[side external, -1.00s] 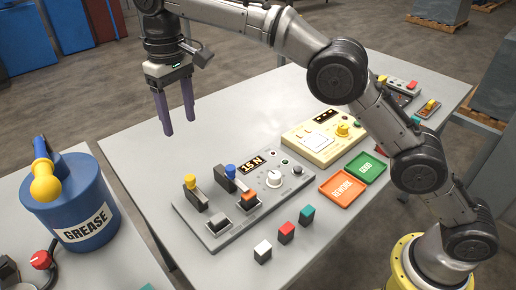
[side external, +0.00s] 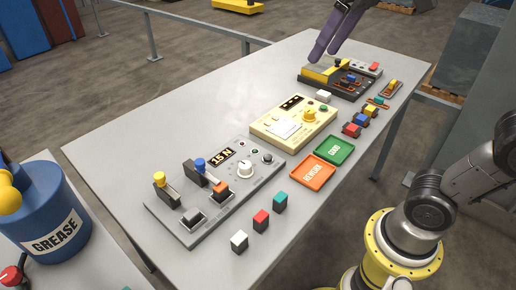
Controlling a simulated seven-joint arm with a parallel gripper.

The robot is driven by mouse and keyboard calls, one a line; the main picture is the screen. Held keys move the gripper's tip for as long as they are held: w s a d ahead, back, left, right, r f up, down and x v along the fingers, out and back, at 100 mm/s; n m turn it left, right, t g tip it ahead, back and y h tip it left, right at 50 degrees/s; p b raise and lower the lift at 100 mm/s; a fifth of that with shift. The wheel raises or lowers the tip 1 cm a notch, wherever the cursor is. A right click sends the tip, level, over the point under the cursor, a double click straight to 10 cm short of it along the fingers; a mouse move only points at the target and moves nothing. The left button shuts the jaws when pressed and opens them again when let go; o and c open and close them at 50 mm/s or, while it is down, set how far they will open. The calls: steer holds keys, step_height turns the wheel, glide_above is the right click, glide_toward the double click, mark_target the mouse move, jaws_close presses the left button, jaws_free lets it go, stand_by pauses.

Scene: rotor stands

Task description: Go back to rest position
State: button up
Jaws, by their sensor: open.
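My gripper (side external: 324,54) is at the top of the side view, with two purple fingers pointing down and left. The fingers are slightly apart and nothing shows between them. The fingertips appear just above or in front of the yellow part of a dark device (side external: 340,82) at the table's far end; I cannot tell whether they touch it. The upper part of the gripper is cut off by the frame's edge.
On the grey table (side external: 150,135) stand a grey panel (side external: 178,221) reading 15 N, a cream meter box (side external: 265,128), a green GOOD tray (side external: 349,146) and an orange REWORK tray (side external: 331,172). Several small blocks sit along the right edge. A blue GREASE bucket (side external: 45,215) stands left.

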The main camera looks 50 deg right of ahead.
steer(key=s+d+f, duration=0.1)
steer(key=s+f, duration=0.3)
steer(key=f, duration=0.4)
steer(key=s+d+f+t, duration=0.1)
steer(key=s+f, duration=0.4)
steer(key=f, duration=0.2)
steer(key=shift+f+n, duration=0.3)
steer(key=shift+f, duration=0.1)
steer(key=shift+d, duration=0.1)
